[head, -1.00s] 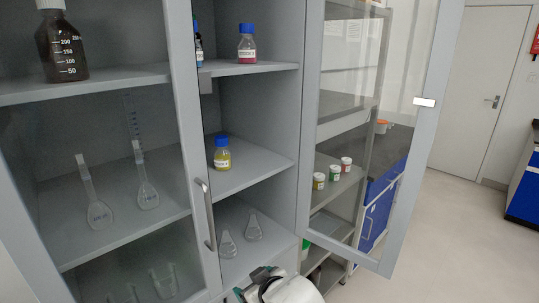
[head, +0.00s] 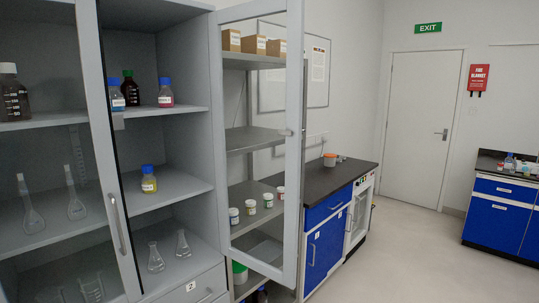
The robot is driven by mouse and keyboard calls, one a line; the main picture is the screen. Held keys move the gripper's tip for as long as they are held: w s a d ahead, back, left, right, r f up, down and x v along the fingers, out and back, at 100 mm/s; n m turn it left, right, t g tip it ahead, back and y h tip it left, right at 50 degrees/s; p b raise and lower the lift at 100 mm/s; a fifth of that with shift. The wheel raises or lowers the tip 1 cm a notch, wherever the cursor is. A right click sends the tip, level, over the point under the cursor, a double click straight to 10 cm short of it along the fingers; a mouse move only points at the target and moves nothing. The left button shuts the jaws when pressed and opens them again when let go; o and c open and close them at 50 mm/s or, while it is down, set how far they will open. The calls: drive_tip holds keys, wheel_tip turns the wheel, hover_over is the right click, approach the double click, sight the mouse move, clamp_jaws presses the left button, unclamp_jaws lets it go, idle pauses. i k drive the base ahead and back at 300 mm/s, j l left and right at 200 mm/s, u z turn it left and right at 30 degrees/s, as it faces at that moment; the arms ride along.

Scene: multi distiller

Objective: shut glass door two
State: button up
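A grey cabinet (head: 215,150) stands at the left in the head view. Its right glass door (head: 294,190) is swung wide open to the right, and metal shelves show through the pane. A small pale handle (head: 286,132) shows near the door's free edge. The cabinet's left glass door (head: 94,130) is shut and has a long upright handle (head: 118,224). The right compartment is uncovered, with bottles and flasks on its shelves. A drawer marked 2 (head: 195,288) is below it. My gripper is not in view.
A shelf rack with cardboard boxes (head: 253,44) and small jars (head: 251,207) stands behind the open door. A blue bench (head: 325,245) with a dark top is to its right. The floor (head: 420,260) is clear before the white door (head: 415,130).

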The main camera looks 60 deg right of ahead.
sight(257, 51)
drive_tip(key=k+u, duration=0.1)
drive_tip(key=u, duration=0.35)
drive_tip(key=k+u, duration=0.1)
drive_tip(key=u, duration=0.35)
drive_tip(key=k+u, duration=0.1)
drive_tip(key=u, duration=0.35)
drive_tip(key=k+l, duration=0.15)
drive_tip(key=l, duration=0.55)
drive_tip(key=k+l, duration=0.15)
drive_tip(key=l, duration=0.5)
drive_tip(key=k+l, duration=0.2)
drive_tip(key=l, duration=0.5)
drive_tip(key=k+l+u, duration=0.1)
drive_tip(key=l, duration=0.6)
drive_tip(key=k+l, duration=0.25)
drive_tip(key=l, duration=0.4)
drive_tip(key=k+l, duration=0.15)
drive_tip(key=l, duration=0.55)
drive_tip(key=k+l, duration=0.2)
drive_tip(key=l, duration=0.45)
drive_tip(key=k+l, duration=0.2)
drive_tip(key=l, duration=0.45)
drive_tip(key=i+l+u, duration=0.05)
